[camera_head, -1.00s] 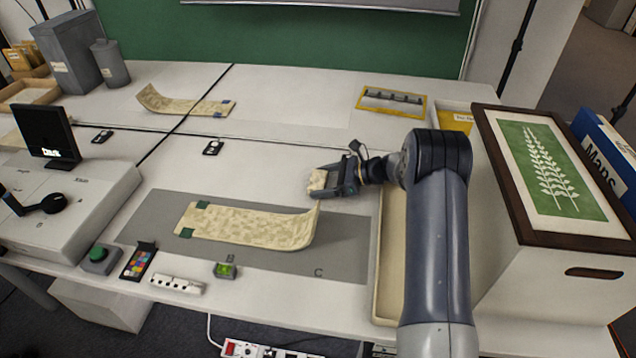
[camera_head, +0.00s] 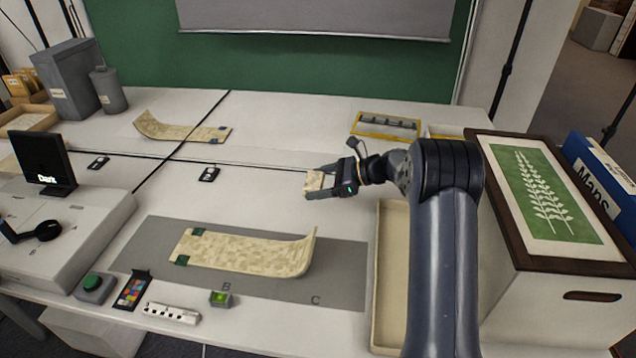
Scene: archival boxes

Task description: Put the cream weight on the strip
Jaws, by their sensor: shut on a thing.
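My gripper (camera_head: 318,183) is shut on the cream weight (camera_head: 314,181), a small cream block between its fingers. It is held above the white table, behind the right end of the near strip. The near strip (camera_head: 240,249) is a long cream piece lying on a grey mat (camera_head: 338,277). Its left end has two green tabs and its right end curls up.
A yellow-framed tray (camera_head: 388,124) stands at the back right. A cream tray (camera_head: 391,290) and a large box with a green plant picture (camera_head: 545,190) are on the right. A colour card (camera_head: 132,291), a green button (camera_head: 92,283) and a level (camera_head: 220,298) line the front.

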